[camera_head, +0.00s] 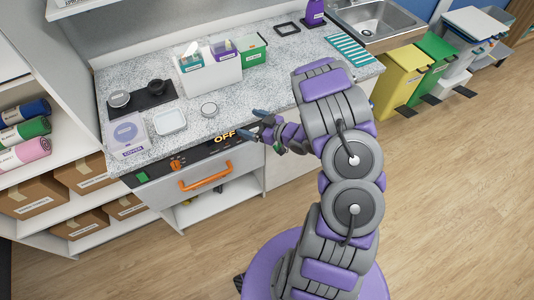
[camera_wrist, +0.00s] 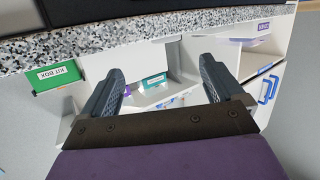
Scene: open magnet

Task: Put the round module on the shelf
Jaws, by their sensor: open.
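A small round silver disc (camera_head: 208,110), which looks like the round module, lies on the speckled counter (camera_head: 255,100) left of my gripper. Another round grey piece (camera_head: 119,99) sits on a black pad, so I cannot be certain which is the module. My gripper (camera_head: 254,123) is near the counter's front edge, right of the disc and apart from it. In the wrist view my gripper (camera_wrist: 162,68) is open with nothing between its fingers. That view shows white shelf compartments (camera_wrist: 150,55) beyond the fingers. Which shelf the task means is unclear.
A square white dish (camera_head: 170,121), a purple-and-white box (camera_head: 128,133) and a white bin holder (camera_head: 210,75) stand on the counter. An orange handle (camera_head: 205,176) juts from the front panel marked OFF. Left shelves (camera_head: 25,165) hold rolls and cartons.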

